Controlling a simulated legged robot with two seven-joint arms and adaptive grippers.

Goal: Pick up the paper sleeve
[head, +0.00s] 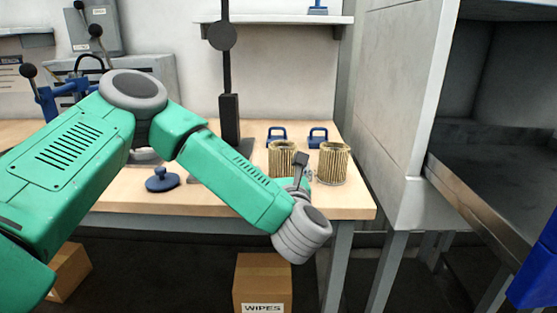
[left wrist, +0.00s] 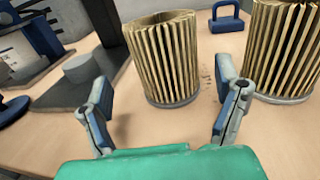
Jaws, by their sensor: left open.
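Two pleated, tan paper sleeves stand upright on the wooden bench, a left one (head: 282,157) and a right one (head: 334,162). In the left wrist view the left sleeve (left wrist: 165,60) is in the middle and the right sleeve (left wrist: 285,52) is cut off by the right edge. My left gripper (head: 303,172) is open and empty. In the left wrist view its fingers (left wrist: 165,95) are spread wide to either side of the left sleeve's lower part, with the sleeve beyond them. I cannot tell any contact. My right gripper is not in view.
Two blue handled blocks (head: 318,138) stand behind the sleeves. A dark stand with a post (head: 229,115) is to the left, and a blue knobbed disc (head: 162,180) lies near the front edge. A grey cabinet (head: 395,100) rises right of the bench. A WIPES carton (head: 262,280) is below.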

